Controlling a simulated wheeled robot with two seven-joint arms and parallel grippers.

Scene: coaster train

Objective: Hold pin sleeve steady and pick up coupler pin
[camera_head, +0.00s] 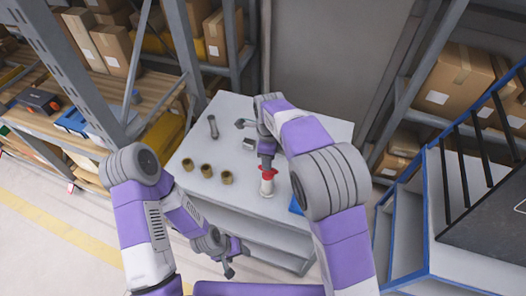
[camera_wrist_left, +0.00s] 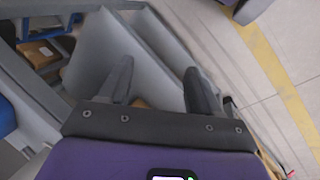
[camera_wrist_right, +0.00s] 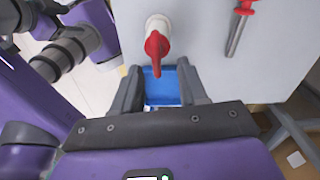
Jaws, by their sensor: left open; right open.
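A white upright cylinder, seemingly the pin sleeve (camera_head: 267,187), stands near the table's front edge. Its red tapered top, seemingly the coupler pin's head (camera_wrist_right: 155,45), sits on it; the sleeve (camera_wrist_right: 157,24) shows in the right wrist view. My right gripper (camera_wrist_right: 157,74) is open and empty, with the sleeve beyond its fingertips.
A blue tray (camera_wrist_right: 162,87) lies at the table corner. A metal rod with a red end (camera_wrist_right: 236,32) lies beside the sleeve. Several brass rings (camera_head: 205,170) and a grey pin-like part (camera_head: 213,127) are on the table (camera_head: 235,205). Shelving and a blue-edged rack (camera_head: 430,240) flank it.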

